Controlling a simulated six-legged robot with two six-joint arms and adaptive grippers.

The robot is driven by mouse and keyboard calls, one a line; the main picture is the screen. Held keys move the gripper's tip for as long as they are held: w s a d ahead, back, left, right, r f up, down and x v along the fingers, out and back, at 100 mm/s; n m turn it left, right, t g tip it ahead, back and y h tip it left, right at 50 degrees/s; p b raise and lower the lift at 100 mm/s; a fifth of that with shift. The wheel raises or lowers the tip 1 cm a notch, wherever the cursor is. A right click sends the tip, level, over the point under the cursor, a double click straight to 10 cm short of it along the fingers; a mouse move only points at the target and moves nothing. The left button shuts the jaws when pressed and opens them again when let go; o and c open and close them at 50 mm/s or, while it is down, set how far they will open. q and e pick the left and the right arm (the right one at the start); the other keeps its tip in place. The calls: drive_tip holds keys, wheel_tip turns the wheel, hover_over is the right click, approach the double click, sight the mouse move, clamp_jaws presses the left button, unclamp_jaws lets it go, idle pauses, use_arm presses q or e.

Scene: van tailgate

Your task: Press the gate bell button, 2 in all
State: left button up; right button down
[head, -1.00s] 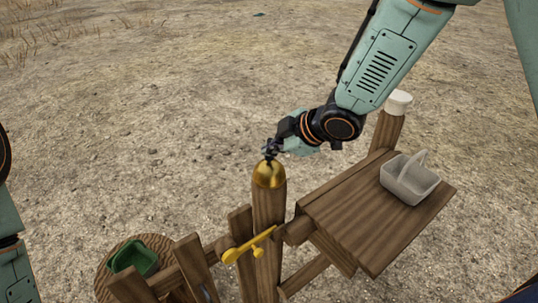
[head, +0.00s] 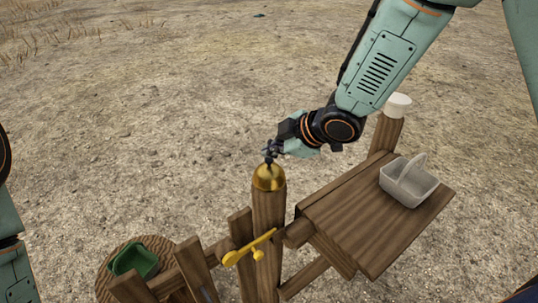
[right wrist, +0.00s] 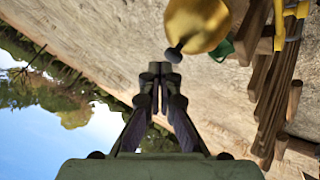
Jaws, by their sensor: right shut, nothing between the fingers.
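The gate bell is a brass dome (head: 269,179) on top of a wooden post in the head view. Its small dark button (head: 268,161) stands up from the dome. In the right wrist view the brass dome (right wrist: 197,24) is at the top, with the dark round button (right wrist: 174,54) pointing toward the fingers. My right gripper (head: 270,151) is shut and empty, just above the button. In the right wrist view the closed fingertips (right wrist: 160,70) appear beside the button; contact is not clear. My left gripper is out of view.
A yellow latch (head: 250,247) is on the post below the bell. A wooden shelf (head: 350,225) at right bears a pale basket (head: 408,184); a white-capped post (head: 397,105) stands behind. A green tray (head: 135,259) sits at lower left. Open gravel lies beyond.

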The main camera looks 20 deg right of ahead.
sight(272, 161)
drive_tip(key=shift+s+r, duration=0.1)
drive_tip(key=shift+r, duration=0.35)
drive_tip(key=shift+p, duration=0.3)
wheel_tip(272, 161, up, 5)
drive_tip(key=p, duration=0.5)
drive_tip(key=shift+r, duration=0.1)
idle(1.4)
wheel_tip(272, 161, up, 4)
drive_tip(key=shift+f, duration=0.15)
